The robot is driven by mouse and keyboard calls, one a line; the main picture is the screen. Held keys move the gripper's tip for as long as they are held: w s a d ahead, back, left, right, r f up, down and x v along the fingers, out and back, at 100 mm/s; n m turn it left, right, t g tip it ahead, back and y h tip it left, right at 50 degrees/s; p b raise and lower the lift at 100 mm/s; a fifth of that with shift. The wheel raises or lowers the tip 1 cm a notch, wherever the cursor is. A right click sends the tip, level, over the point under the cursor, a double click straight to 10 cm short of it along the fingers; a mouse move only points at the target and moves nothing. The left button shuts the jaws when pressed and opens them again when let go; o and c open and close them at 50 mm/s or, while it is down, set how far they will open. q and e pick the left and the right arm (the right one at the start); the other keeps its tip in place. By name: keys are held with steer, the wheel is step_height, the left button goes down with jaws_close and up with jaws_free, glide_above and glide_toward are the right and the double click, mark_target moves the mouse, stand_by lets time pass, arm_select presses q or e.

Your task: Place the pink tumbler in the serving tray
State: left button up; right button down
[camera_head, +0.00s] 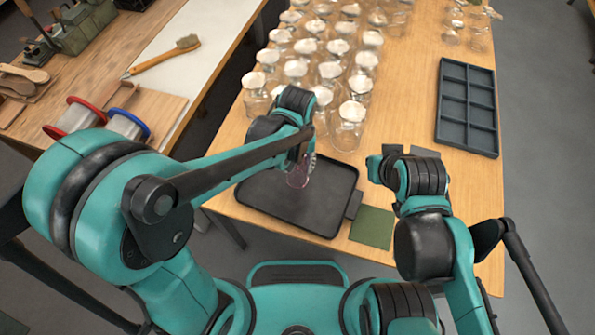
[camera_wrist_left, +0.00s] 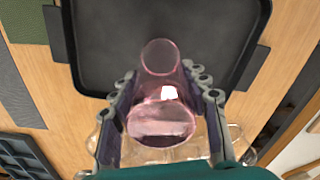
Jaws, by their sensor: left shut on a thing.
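The pink tumbler (camera_head: 299,176) is see-through and sits between the fingers of my left gripper (camera_head: 303,158), over the black serving tray (camera_head: 325,207). In the left wrist view the tumbler (camera_wrist_left: 160,112) lies between the two fingers of the left gripper (camera_wrist_left: 160,80), which is shut on it. The tray (camera_wrist_left: 105,45) fills the top middle of that view, beyond the tumbler. I cannot tell whether the tumbler touches the tray floor. My right gripper (camera_head: 378,168) is to the right of the tray, and its fingers are not clear.
Several clear glasses with white tops (camera_head: 349,120) crowd the table behind the tray. A dark compartment tray (camera_head: 467,105) lies at the right, and a green mat (camera_head: 372,228) lies beside the serving tray. A side bench (camera_head: 160,70) with a brush and spools is at left.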

mark_target(297, 172)
arm_select(q)
step_height(297, 172, down, 4)
steer(key=shift+b, duration=0.85)
steer(key=shift+r, duration=0.1)
steer(key=o, duration=1)
steer(key=shift+f, duration=0.2)
steer(key=o, duration=0.4)
steer(key=shift+r, duration=0.2)
